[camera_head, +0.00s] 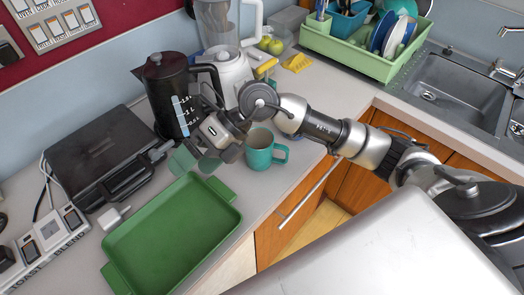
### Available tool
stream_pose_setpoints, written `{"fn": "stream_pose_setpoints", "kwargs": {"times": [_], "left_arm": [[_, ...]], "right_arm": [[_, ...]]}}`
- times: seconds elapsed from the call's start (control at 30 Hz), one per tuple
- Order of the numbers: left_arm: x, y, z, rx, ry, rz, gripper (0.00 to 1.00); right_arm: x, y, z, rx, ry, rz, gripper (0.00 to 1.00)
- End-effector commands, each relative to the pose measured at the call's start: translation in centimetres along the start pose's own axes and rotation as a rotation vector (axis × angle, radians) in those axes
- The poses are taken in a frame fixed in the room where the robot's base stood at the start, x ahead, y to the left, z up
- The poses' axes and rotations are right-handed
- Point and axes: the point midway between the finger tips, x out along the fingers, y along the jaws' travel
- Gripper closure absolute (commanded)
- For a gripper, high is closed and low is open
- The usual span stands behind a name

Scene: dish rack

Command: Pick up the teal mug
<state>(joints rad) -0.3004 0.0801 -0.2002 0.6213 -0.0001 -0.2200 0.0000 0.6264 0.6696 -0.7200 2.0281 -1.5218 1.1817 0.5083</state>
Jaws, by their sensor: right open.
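The teal mug (259,155) stands upright on the counter, right of the green tray, with its handle toward the right. My right gripper (195,162) is open and empty, to the left of the mug and apart from it, in front of the dark kettle. My right arm reaches in from the right and passes just behind and above the mug. My left gripper is not in view.
The green tray (172,238) lies in front. A dark kettle (171,92), a blender (228,65) and a black grill (98,158) stand behind and left. A green dish rack (357,58) is at the back, beside the sink (452,90). The counter edge runs close to the mug.

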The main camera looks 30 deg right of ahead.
Motion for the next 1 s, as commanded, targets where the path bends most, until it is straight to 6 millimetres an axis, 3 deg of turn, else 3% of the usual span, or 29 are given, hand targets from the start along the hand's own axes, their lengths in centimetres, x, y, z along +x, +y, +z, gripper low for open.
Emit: {"fn": "stream_pose_setpoints", "kwargs": {"times": [0.1,0.2,0.3,0.4,1.0], "left_arm": [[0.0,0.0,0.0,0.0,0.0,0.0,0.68],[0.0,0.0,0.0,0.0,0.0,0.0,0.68],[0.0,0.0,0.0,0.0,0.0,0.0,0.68],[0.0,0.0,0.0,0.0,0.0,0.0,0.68],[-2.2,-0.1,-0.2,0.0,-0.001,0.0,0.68]], "right_arm": [[-4.0,-5.5,0.1,-0.002,0.132,-0.391,0.0],[-8.1,-8.7,0.2,0.042,0.2,-0.655,0.0],[-11.4,-10.3,0.2,0.092,0.237,-0.834,0.0],[-13.1,-11.1,0.1,0.126,0.254,-0.926,0.0],[-10.1,-16.5,-1.6,0.138,0.264,-0.947,0.0]]}}
